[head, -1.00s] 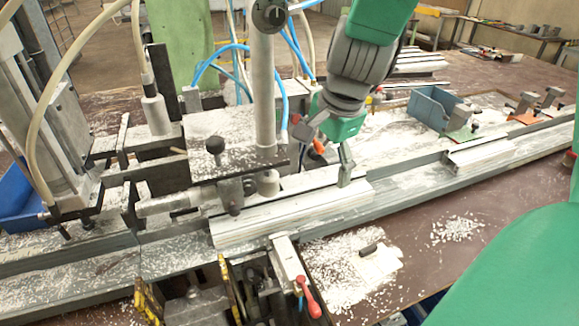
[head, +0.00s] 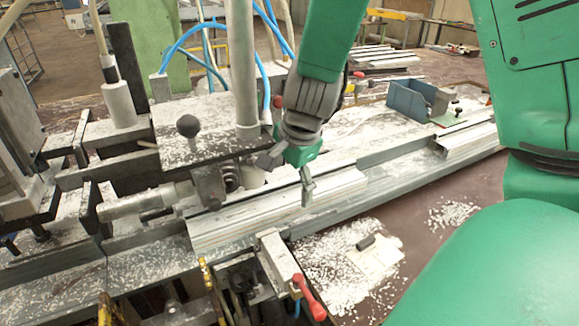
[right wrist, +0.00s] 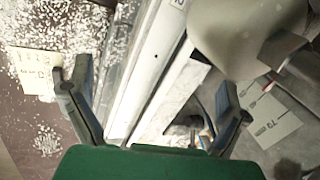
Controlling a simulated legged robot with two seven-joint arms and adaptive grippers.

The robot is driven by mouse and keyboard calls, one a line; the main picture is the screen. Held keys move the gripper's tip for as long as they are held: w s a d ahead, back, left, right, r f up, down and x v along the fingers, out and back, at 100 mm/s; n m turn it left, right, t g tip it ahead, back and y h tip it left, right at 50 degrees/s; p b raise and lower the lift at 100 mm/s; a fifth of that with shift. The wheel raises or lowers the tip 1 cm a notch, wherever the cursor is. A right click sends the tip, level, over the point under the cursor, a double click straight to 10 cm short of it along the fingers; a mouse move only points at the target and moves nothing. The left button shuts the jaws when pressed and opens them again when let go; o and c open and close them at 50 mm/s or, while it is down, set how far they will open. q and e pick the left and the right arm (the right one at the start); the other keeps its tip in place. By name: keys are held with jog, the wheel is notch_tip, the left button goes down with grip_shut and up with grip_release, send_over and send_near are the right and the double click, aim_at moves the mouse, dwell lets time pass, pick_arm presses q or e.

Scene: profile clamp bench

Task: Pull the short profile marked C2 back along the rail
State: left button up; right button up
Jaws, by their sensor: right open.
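A short pale profile (head: 265,220) lies along the grey rail (head: 400,172), its left part beside the clamp, with white chips around it. My right gripper (head: 308,190) is over its right half, fingers pointing down; one finger hides the other in the head view. In the right wrist view the right gripper (right wrist: 152,105) is open, its fingers well apart on either side of the profile (right wrist: 148,50). A label there is cut off and shows only what looks like a 2. I cannot confirm the C2 mark or any contact. My left gripper is not in view.
A clamp press with a column (head: 240,70) stands at the profile's left. A red-tipped lever (head: 308,295) is in front. Another short profile (head: 465,140) lies farther right on the rail. A blue bin (head: 412,100) stands behind. Chips litter the bench.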

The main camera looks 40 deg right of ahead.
aim_at(285, 195)
jog(key=f, duration=0.2)
jog(key=w+d+f+b, duration=0.1)
jog(key=f, duration=0.1)
jog(key=d+f, duration=0.1)
jog(key=f, duration=0.1)
jog(key=shift+w+d+f, duration=0.1)
jog(key=shift+w+f, duration=0.1)
jog(key=shift+w, duration=0.1)
jog(key=shift+w+a, duration=0.1)
jog(key=shift+a, duration=0.3)
jog(key=shift+a+r, duration=0.1)
jog(key=shift+a, duration=0.4)
jog(key=c, duration=0.5)
jog(key=shift+d, duration=0.2)
jog(key=c, duration=1.3)
jog(key=o, duration=1.7)
jog(key=shift+d, duration=0.15)
jog(key=shift+c, duration=0.2)
jog(key=shift+o, duration=0.3)
jog(key=shift+d+f, duration=0.2)
jog(key=shift+d, duration=0.2)
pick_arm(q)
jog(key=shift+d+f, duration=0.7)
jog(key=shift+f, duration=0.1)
pick_arm(e)
jog(key=shift+r, duration=0.1)
